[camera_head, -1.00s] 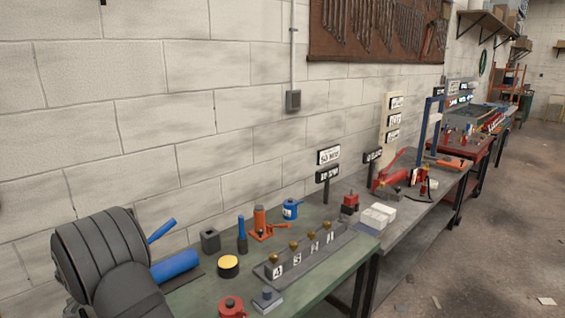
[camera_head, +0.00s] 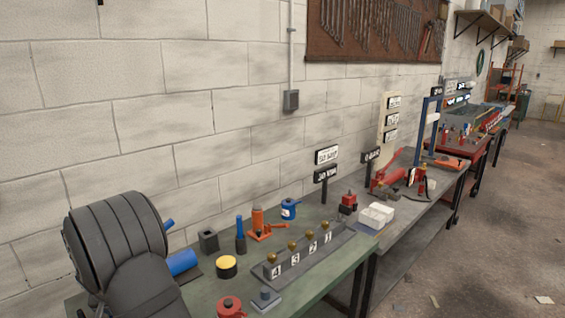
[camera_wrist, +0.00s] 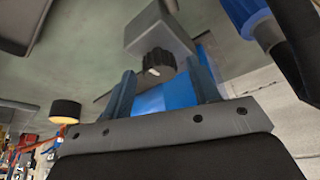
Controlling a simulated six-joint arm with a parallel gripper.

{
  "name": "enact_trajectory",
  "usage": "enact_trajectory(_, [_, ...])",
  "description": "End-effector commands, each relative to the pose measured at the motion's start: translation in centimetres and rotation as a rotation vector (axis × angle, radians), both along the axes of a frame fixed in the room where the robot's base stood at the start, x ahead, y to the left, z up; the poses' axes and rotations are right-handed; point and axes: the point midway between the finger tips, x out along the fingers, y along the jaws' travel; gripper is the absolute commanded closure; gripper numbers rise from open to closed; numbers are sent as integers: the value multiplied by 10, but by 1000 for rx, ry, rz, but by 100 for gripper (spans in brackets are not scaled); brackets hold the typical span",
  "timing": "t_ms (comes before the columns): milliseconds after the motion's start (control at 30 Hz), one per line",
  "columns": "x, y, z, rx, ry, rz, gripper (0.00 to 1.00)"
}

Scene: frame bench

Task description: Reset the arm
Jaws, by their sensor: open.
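My arm (camera_head: 115,245), dark and ribbed, stands at the left end of the green bench in the head view. My gripper is hidden there. In the wrist view my gripper (camera_wrist: 161,70) has its two fingers apart. A blue cylindrical piece (camera_wrist: 163,98) shows between and beyond the fingers; I cannot tell whether they touch it. A black knob and a grey block (camera_wrist: 160,32) show just past the fingertips. In the head view a blue cylinder (camera_head: 183,261) lies at a dark plate beside my arm, partly hidden by it.
On the green bench (camera_head: 215,292) stand a yellow-topped can (camera_head: 227,266), a dark square block (camera_head: 208,240), an orange jack (camera_head: 258,221), a blue can (camera_head: 290,208), a numbered rack (camera_head: 300,256) and a red piece (camera_head: 230,307). A block wall runs behind. Floor at right is open.

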Motion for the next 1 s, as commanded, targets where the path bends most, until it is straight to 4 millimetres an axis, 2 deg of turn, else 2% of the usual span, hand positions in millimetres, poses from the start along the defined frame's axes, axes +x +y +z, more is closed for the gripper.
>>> enact_trajectory(500, [1,-1,0,2,0,234,45])
enact_trajectory(933, [1,-1,0,2,0,262,45])
enact_trajectory(967, [1,-1,0,1,0,261,43])
enact_trajectory(1000, [1,-1,0,1,0,261,35])
